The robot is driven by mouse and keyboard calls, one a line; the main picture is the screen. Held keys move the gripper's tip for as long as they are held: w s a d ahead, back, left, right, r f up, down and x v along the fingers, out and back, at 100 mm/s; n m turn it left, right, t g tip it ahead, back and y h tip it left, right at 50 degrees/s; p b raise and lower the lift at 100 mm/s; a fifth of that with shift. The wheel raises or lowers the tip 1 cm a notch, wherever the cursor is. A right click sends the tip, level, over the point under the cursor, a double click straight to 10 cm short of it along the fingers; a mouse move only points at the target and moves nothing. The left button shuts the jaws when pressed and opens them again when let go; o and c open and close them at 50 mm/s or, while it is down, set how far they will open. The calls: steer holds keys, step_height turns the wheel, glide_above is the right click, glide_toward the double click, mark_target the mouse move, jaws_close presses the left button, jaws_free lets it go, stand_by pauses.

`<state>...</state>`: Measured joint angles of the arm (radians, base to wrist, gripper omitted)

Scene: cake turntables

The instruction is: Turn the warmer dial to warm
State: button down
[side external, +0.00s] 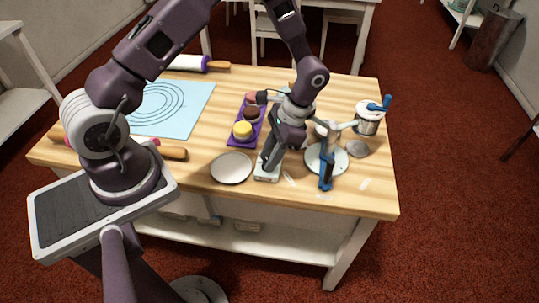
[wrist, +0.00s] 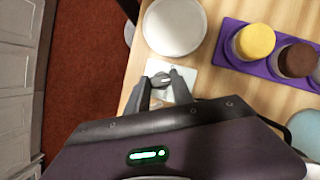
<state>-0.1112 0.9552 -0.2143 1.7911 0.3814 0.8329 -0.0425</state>
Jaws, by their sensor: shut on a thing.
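The warmer (side external: 266,175) is a small white box near the front edge of the wooden table; it also shows in the wrist view (wrist: 158,66). Its dial (wrist: 160,79) is a small dark round knob with a light mark on top. My gripper (side external: 267,164) reaches down onto the warmer from above. In the wrist view my gripper (wrist: 161,82) has one finger on each side of the dial and is shut on it. The fingers hide the dial's sides, and I cannot read any setting marks.
A white plate (side external: 231,168) lies just left of the warmer. A purple tray (side external: 234,139) with several cakes stands behind it. A turntable (side external: 338,162) with a blue-handled tool (side external: 326,172) is to the right, with a metal pot (side external: 368,121) beyond. A blue mat (side external: 195,120) lies at left.

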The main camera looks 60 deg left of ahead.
steer(key=m, duration=0.2)
steer(key=m+t+y, duration=0.1)
steer(key=m, duration=0.1)
steer(key=shift+d+m+y, duration=0.1)
steer(key=shift+m+y, duration=0.2)
steer(key=shift+m, duration=0.1)
stand_by(0.5)
steer(key=c, duration=1.1)
jaws_free()
steer(key=shift+s, duration=0.1)
steer(key=v, duration=0.7)
